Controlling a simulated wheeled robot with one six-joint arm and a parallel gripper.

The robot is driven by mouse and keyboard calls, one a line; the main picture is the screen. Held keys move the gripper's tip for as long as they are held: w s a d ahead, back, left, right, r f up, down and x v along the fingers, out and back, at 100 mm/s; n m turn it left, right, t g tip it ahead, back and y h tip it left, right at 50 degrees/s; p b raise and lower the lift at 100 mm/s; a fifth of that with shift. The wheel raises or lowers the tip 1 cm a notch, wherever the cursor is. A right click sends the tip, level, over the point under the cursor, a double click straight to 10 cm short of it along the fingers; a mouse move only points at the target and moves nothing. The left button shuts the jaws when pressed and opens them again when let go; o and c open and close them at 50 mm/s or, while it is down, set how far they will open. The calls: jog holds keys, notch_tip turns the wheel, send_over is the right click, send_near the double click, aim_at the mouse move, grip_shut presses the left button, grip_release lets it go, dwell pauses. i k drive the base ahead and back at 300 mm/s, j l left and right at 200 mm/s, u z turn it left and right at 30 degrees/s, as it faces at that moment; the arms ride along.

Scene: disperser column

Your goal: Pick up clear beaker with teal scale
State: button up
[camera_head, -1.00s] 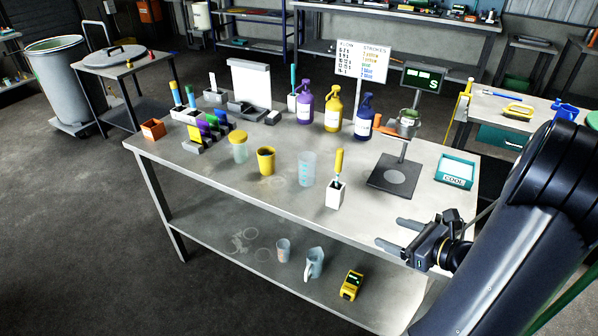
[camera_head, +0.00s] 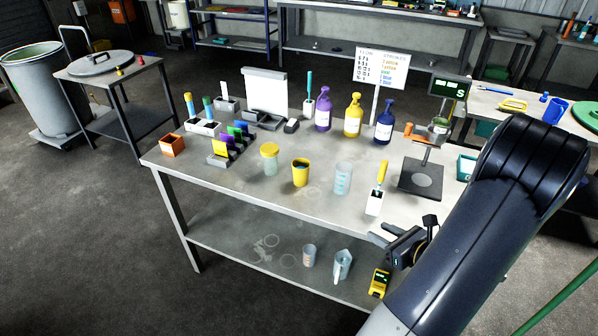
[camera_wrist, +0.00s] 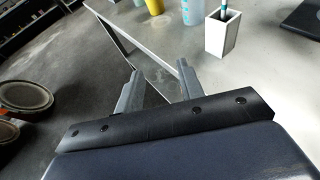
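The clear beaker with teal scale (camera_head: 343,178) stands upright on the table top, between a yellow cup (camera_head: 301,172) and a white holder (camera_head: 374,203) with a yellow-handled tool. In the wrist view, the lower part of the beaker (camera_wrist: 193,12) shows at the top edge. My gripper (camera_head: 380,237) is at the table's front edge, to the right of and nearer than the beaker, apart from it. In the wrist view, my gripper (camera_wrist: 158,82) has its two fingers spread with nothing between them.
The white holder (camera_wrist: 222,34) stands right of the beaker in the wrist view. A lidded jar (camera_head: 269,161) is farther left. A scale plate (camera_head: 422,180) stands at the right. Another clear beaker (camera_head: 309,257) and a jug (camera_head: 342,265) are on the lower shelf. The front strip of table is bare.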

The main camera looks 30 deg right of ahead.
aim_at(344, 170)
jog(key=i+j+z, duration=0.5)
jog(key=i+j, duration=0.15)
jog(key=i+j+z, duration=0.55)
jog(key=z, duration=0.15)
